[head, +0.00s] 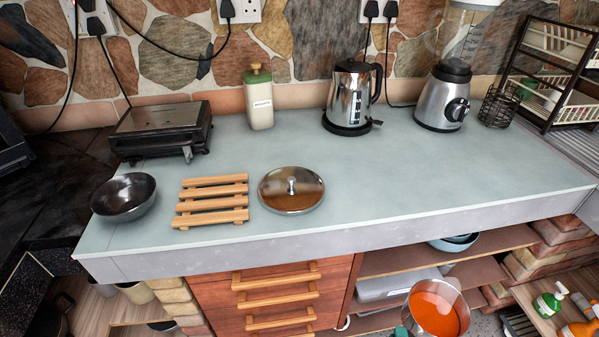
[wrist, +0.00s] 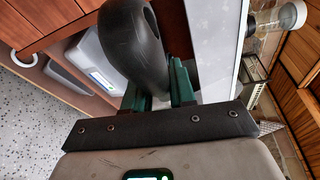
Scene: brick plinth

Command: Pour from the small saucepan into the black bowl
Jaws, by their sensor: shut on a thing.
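The small saucepan (head: 462,287) is at the bottom right of the head view, in front of the counter and below its top. It holds orange-red liquid and looks roughly level. My gripper (wrist: 160,88) is shut on its thick dark handle (wrist: 128,42) in the wrist view, with green fingers on either side. Only a bit of green finger shows at the saucepan's left in the head view. The black bowl (head: 122,203) stands upright at the counter's left front corner, far left of the saucepan. Its visible inside looks empty.
A wooden slatted trivet (head: 212,200) and a steel lid (head: 291,190) lie right of the bowl. A black-and-steel appliance (head: 160,130), bottle (head: 259,105), kettle (head: 350,95) and blender (head: 443,100) stand behind. The counter's (head: 440,175) right front is clear.

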